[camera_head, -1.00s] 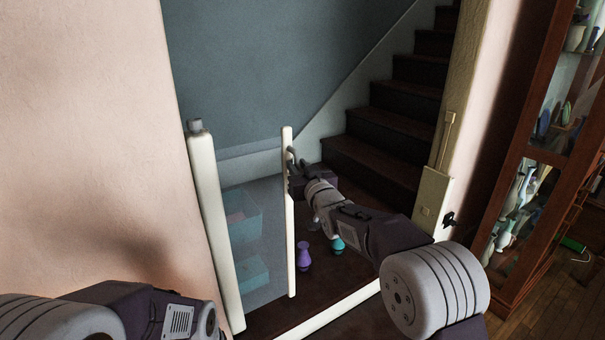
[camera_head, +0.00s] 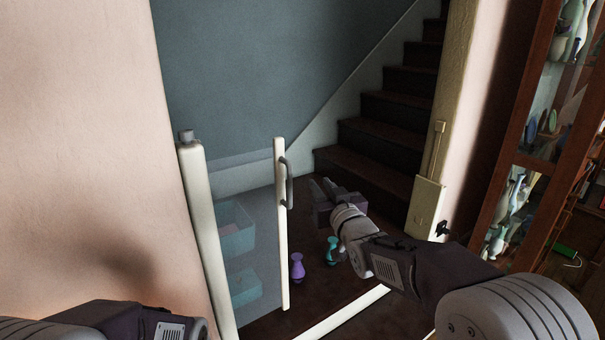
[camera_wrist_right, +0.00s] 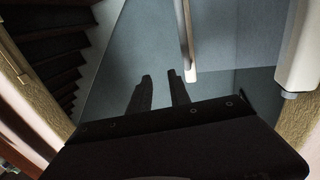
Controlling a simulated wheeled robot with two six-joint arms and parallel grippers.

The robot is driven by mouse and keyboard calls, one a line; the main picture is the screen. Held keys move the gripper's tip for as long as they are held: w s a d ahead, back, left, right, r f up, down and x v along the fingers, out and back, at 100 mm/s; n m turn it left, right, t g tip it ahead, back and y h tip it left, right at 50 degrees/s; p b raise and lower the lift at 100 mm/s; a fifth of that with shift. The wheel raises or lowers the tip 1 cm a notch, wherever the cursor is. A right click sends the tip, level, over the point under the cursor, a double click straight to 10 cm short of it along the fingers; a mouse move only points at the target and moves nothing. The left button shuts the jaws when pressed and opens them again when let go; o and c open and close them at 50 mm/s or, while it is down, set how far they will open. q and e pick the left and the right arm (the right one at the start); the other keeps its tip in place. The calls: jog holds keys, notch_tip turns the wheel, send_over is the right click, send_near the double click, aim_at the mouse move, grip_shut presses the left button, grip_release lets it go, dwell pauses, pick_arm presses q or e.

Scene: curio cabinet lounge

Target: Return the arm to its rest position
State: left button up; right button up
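My right arm reaches in from the lower right of the head view. Its gripper (camera_head: 322,187) is open and empty, in front of the dark stairs. It is to the right of the grey handle (camera_head: 289,184) on the white-framed glass door (camera_head: 281,235), with a gap between them. In the right wrist view the two dark fingers of this gripper (camera_wrist_right: 159,90) stand apart with nothing between them. The door's white edge (camera_wrist_right: 187,40) shows beyond them. Of my left arm only a link shows at the lower left; its gripper is out of view.
A purple vase (camera_head: 297,267) and a teal vase (camera_head: 332,251) stand low, below the right gripper. Teal bins (camera_head: 236,234) show behind the glass. A white post (camera_head: 203,230) is at left, stairs (camera_head: 375,145) behind, and a glass cabinet (camera_head: 520,200) at right.

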jog(key=s+d+f+m+g+h, duration=0.1)
jog(key=s+d+f+g+h, duration=0.1)
jog(key=s+d+f, duration=0.3)
jog(key=s+d+f+m+g+h, duration=0.1)
jog(key=s+d+f+g, duration=0.15)
jog(key=f, duration=0.45)
jog(key=s+d+f+m+g+h, duration=0.1)
jog(key=s+d+f+g+h, duration=0.15)
jog(key=d+f, duration=0.3)
jog(key=s+f+m+g, duration=0.1)
jog(key=s+f+g, duration=0.3)
jog(key=s+f, duration=0.45)
jog(key=s+f+g, duration=0.5)
jog(key=s, duration=0.7)
notch_tip(320, 180, up, 20)
jog(key=s+p, duration=0.1)
jog(key=p, duration=1.9)
jog(key=shift+s+d+r, duration=0.15)
jog(key=shift+s+d, duration=0.1)
jog(key=shift+d, duration=0.1)
